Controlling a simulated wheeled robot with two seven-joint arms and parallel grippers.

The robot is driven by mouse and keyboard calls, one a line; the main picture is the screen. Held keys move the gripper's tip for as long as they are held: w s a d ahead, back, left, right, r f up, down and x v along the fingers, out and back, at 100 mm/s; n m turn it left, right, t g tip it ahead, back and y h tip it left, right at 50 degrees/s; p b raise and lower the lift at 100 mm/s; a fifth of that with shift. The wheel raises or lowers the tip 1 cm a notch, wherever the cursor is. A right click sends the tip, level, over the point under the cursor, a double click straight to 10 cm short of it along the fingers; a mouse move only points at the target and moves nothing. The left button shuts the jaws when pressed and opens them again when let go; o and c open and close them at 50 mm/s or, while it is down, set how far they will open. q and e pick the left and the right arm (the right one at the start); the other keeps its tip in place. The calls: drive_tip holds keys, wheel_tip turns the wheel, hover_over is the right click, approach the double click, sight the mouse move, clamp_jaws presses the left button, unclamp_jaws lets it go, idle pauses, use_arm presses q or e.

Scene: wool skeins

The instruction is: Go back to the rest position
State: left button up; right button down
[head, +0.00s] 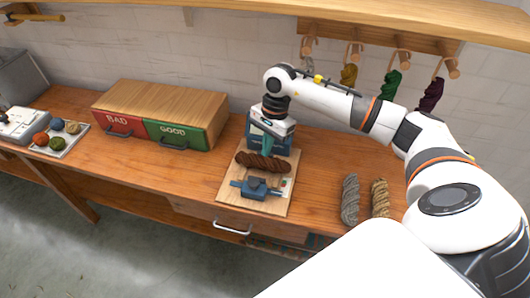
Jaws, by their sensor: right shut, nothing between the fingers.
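My right arm reaches in from the right, and its right gripper (266,150) points down at the far side of a wooden board (228,190). The gripper is shut and empty. Its fingertips are close above or behind a dark brown twisted skein (263,162); I cannot tell whether they touch it. The skein lies across the board, behind a blue clamp-like device (256,188). My left gripper is not in view.
A wooden box with a red BAD drawer (118,122) and a green GOOD drawer (175,135) stands left. Grey (350,200) and tan (380,198) skeins lie right. A tray of yarn balls (60,140) sits far left. Coloured skeins (391,84) hang on pegs behind my arm.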

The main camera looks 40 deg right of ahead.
drive_tip(key=shift+d+r, duration=0.1)
drive_tip(key=shift+r, duration=0.45)
